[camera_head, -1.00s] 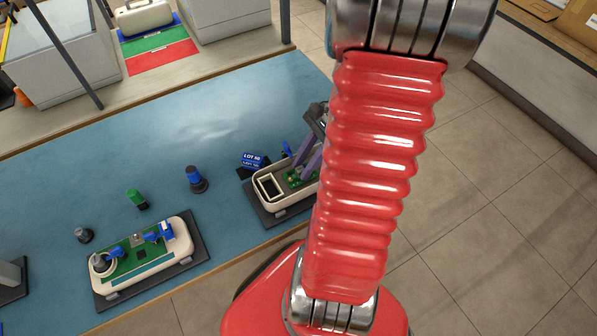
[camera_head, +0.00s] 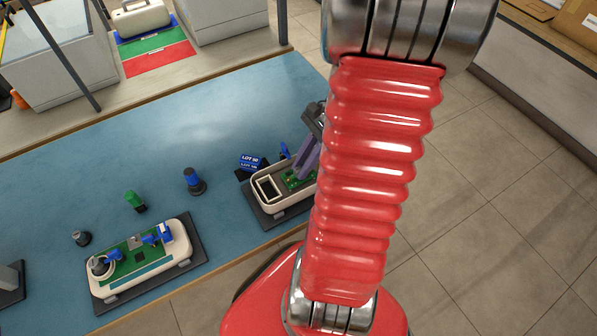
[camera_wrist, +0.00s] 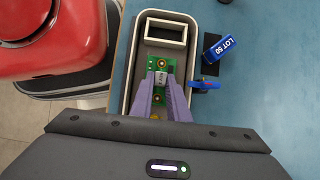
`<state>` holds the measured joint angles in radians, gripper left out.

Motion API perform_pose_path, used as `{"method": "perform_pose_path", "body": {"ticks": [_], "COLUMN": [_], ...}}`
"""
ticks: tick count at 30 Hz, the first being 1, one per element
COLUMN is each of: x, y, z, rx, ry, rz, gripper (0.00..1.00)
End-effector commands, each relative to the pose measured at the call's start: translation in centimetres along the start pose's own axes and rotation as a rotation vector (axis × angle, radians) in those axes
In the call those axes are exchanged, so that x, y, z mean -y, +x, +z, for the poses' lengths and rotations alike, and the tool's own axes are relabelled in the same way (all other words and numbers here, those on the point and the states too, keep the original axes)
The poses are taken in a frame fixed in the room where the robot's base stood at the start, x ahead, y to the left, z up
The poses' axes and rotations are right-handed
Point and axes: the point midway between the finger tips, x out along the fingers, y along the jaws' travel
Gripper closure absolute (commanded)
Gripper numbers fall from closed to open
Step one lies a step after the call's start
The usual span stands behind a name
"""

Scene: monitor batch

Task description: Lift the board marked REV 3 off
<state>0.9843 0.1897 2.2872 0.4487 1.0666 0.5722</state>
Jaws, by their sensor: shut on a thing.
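A green board (camera_wrist: 178,106) lies in a cream housing (camera_wrist: 131,88) in the wrist view. A pale label (camera_wrist: 161,78) on it carries small dark lettering that I cannot read for sure. My gripper (camera_wrist: 161,84) reaches down into the housing, its two purple fingers shut on the board on either side of the label. In the head view the same housing (camera_head: 280,211) sits on a dark base, and the purple fingers (camera_head: 307,158) come down into it; my red arm hides its right end. The fingers hide part of the board.
A blue LOT 50 block (camera_wrist: 218,47) and a blue clip-like piece (camera_wrist: 204,85) are right of the housing. A second housing with a green board (camera_head: 140,262) stands left, near a green-topped post (camera_head: 135,202) and a blue-topped post (camera_head: 193,181). The mat's far middle is clear.

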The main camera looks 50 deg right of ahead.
Motion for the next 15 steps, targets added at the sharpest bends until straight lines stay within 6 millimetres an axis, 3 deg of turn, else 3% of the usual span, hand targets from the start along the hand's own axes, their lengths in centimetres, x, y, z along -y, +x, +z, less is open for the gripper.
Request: {"method": "perform_pose_path", "body": {"ticks": [15], "x": [0.1], "y": [-1.8], "z": [0.9], "rx": [-0.001], "ry": [-0.002], "rz": [-0.003], "gripper": [1.0]}}
